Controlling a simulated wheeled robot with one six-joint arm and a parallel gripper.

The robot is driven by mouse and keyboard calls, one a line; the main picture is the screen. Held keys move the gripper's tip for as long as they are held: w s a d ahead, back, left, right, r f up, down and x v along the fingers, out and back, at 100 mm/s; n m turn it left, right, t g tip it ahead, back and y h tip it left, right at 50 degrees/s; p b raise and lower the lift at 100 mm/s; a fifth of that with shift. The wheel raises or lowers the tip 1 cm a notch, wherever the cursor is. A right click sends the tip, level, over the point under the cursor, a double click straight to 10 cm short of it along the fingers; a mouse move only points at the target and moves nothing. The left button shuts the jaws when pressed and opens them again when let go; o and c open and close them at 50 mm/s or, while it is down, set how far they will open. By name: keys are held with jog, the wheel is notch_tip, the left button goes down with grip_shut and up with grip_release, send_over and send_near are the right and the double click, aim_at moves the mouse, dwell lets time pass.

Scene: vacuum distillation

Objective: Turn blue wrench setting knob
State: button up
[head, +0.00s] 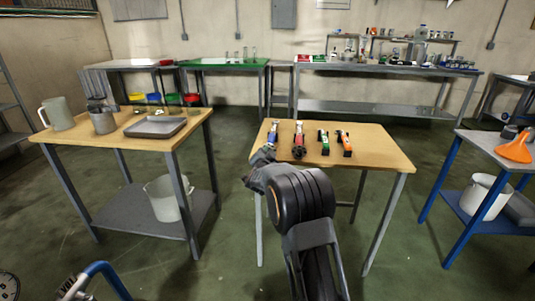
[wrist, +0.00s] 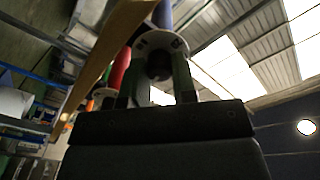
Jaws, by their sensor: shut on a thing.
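The blue wrench (head: 270,137) lies at the left end of the wooden table, its near end at the table's front edge. My gripper (head: 264,153) is at that near end, and my arm partly covers it in the head view. In the wrist view my gripper (wrist: 156,72) has one finger on each side of the dark setting knob (wrist: 158,66), shut on it. The knob sits below a pale round collar (wrist: 160,40) with the blue handle (wrist: 163,14) above it. Any marks on the knob are too small to read.
A red wrench (head: 299,139), a green wrench (head: 323,142) and an orange wrench (head: 344,144) lie to the right on the wooden table (head: 377,152). The red one is close by in the wrist view (wrist: 120,70). Another table (head: 200,118) stands left, across clear floor.

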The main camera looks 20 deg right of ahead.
jog(key=n+p, duration=0.4)
jog(key=n, duration=0.9)
jog(key=n+p, duration=0.5)
jog(key=n, duration=0.7)
jog(key=shift+n+t+y, duration=0.3)
jog(key=shift+n+t, duration=0.1)
jog(key=o, duration=0.7)
jog(key=shift+c, duration=0.2)
jog(key=v, duration=1.4)
jog(key=shift+p, duration=0.45)
